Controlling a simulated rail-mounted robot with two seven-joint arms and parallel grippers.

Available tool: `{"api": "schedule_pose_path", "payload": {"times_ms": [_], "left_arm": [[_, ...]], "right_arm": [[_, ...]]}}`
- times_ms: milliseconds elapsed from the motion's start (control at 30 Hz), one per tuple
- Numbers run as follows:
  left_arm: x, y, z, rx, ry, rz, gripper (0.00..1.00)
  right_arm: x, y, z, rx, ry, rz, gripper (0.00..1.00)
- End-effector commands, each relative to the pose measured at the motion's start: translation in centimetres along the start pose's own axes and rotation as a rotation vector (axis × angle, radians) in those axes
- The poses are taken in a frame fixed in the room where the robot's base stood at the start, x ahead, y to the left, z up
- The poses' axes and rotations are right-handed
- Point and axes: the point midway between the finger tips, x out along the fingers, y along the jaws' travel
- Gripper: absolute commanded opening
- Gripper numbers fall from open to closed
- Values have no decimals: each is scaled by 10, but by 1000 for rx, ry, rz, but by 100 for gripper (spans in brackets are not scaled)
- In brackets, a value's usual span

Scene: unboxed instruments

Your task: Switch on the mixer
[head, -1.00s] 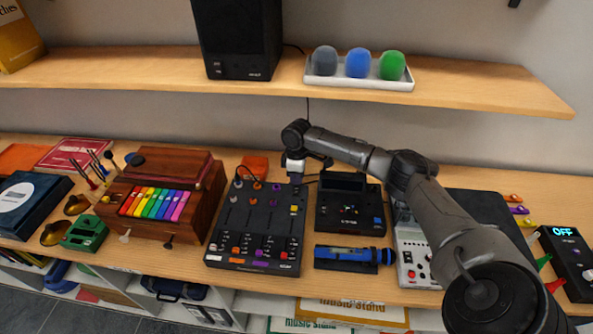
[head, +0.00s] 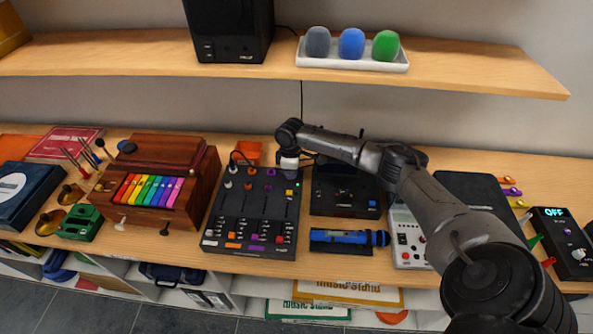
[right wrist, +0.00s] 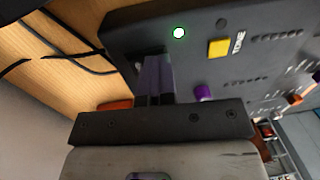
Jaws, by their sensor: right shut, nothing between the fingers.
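The mixer (head: 251,215) is a dark, flat console with sliders and coloured knobs, lying on the wooden counter at centre. My right gripper (head: 291,176) is over its back right corner, pointing down. In the right wrist view the fingers (right wrist: 157,78) are shut and empty, at the mixer's edge; I cannot tell whether they touch it. Beside them are a white round button (right wrist: 179,33) with a lit green ring, a yellow square button (right wrist: 219,47) and a purple knob (right wrist: 203,92). The green ring shows faintly in the head view. My left gripper is not in view.
Right of the mixer are a dark box (head: 345,195), a blue microphone-like stick (head: 347,237) and a grey device (head: 408,240). A wooden instrument with rainbow keys (head: 153,190) stands left. A box at far right (head: 567,248) shows "OFF". A shelf (head: 440,72) runs above.

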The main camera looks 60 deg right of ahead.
Motion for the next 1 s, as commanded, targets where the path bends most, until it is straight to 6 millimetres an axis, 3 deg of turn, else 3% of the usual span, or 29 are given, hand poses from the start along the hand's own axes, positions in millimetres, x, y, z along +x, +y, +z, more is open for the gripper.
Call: {"api": "schedule_pose_path", "payload": {"times_ms": [1000], "left_arm": [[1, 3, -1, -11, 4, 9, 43]], "right_arm": [[-4, 15, 1, 1, -2, -1, 0]]}}
